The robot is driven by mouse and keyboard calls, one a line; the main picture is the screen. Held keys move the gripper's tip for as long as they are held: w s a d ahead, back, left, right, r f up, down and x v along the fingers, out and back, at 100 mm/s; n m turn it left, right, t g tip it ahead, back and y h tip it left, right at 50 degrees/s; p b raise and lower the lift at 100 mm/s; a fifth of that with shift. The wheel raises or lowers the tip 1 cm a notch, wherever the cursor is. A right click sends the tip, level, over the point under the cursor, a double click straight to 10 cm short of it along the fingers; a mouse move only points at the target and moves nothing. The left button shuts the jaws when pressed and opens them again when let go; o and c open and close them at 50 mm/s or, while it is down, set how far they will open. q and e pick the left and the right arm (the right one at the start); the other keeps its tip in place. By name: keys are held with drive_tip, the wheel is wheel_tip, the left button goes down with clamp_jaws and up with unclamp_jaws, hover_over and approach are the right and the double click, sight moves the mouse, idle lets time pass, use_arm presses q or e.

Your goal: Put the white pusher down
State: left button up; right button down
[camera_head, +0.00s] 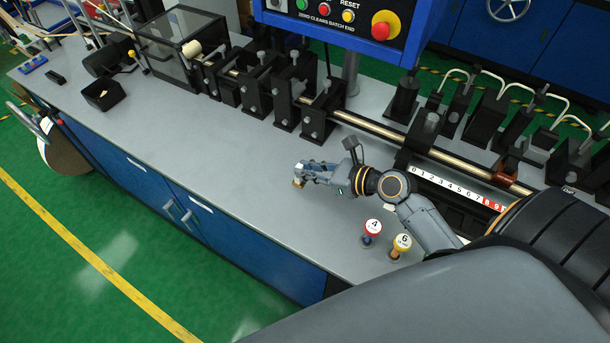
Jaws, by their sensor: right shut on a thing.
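My right gripper (303,174) is over the grey bench top (215,165), right of the middle of the picture. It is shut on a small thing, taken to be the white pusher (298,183). Only a small pale, tan-edged part shows at the fingertips; the fingers hide the rest. I cannot tell whether it touches the bench. My left gripper is not in view.
A numbered scale (455,187) and black-blocked rail (380,128) lie behind. The bench left of the gripper is clear.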

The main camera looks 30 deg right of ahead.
drive_tip(key=shift+w+d+f, duration=0.1)
drive_tip(key=shift+w+f, duration=0.85)
drive_tip(key=shift+f, duration=0.15)
drive_tip(key=shift+w+f, duration=0.1)
drive_tip(key=shift+f, duration=1.55)
drive_tip(key=shift+f, duration=0.1)
drive_tip(key=c, duration=1.8)
unclamp_jaws()
drive_tip(key=shift+f, duration=0.1)
drive_tip(key=o, duration=0.5)
drive_tip(key=shift+c, duration=0.2)
